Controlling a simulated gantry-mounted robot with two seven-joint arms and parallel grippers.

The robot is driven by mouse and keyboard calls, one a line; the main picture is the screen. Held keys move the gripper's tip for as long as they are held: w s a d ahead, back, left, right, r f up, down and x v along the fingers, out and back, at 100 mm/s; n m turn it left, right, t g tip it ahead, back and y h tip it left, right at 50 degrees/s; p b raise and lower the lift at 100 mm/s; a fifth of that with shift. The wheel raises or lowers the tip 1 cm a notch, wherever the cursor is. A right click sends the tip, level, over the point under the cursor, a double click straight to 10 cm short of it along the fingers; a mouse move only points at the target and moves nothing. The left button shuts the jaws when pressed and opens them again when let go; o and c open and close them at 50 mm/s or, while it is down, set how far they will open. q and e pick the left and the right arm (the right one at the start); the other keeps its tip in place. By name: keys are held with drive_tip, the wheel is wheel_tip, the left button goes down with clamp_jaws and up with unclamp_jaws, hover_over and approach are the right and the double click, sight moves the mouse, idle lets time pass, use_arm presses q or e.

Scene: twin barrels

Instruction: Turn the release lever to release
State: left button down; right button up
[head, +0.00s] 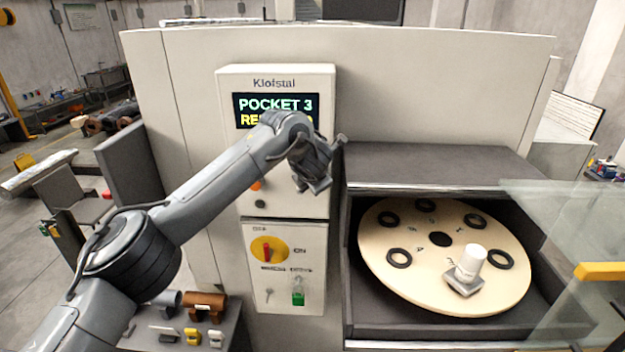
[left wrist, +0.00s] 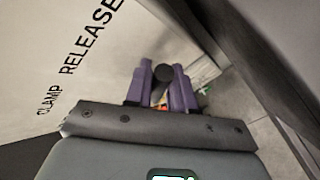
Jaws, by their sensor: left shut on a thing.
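My left gripper (head: 316,178) is at the right edge of the control panel (head: 230,90), its arm crossing the panel from the lower left. In the left wrist view its two purple fingers (left wrist: 163,90) are shut on a dark round lever end (left wrist: 163,74), which shows between them. The words CLAMP and RELEASE are printed on the pale panel face (left wrist: 105,75) to the left there. In the head view the gripper hides the lever. The screen (head: 276,106) reads POCKET 3, with a second line partly covered by my arm. My right gripper is not in view.
A cream disc (head: 400,270) with dark rings and a white cylinder (head: 470,262) sits in the open bay at right. A glass door (head: 570,265) with a yellow handle stands beside it. A red rotary switch (head: 267,251) and green padlock (head: 298,292) are below the screen.

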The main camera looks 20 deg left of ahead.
use_arm(q)
drive_tip(key=shift+a+f, duration=0.1)
idle(0.3)
drive_tip(key=c, duration=1.3)
unclamp_jaws()
drive_tip(key=shift+c, duration=0.2)
drive_tip(key=shift+s+r, duration=0.15)
drive_tip(key=shift+r, duration=0.1)
drive_tip(key=b+v, duration=0.1)
drive_tip(key=v, duration=0.9)
drive_tip(key=shift+b, duration=0.4)
drive_tip(key=shift+r, duration=0.1)
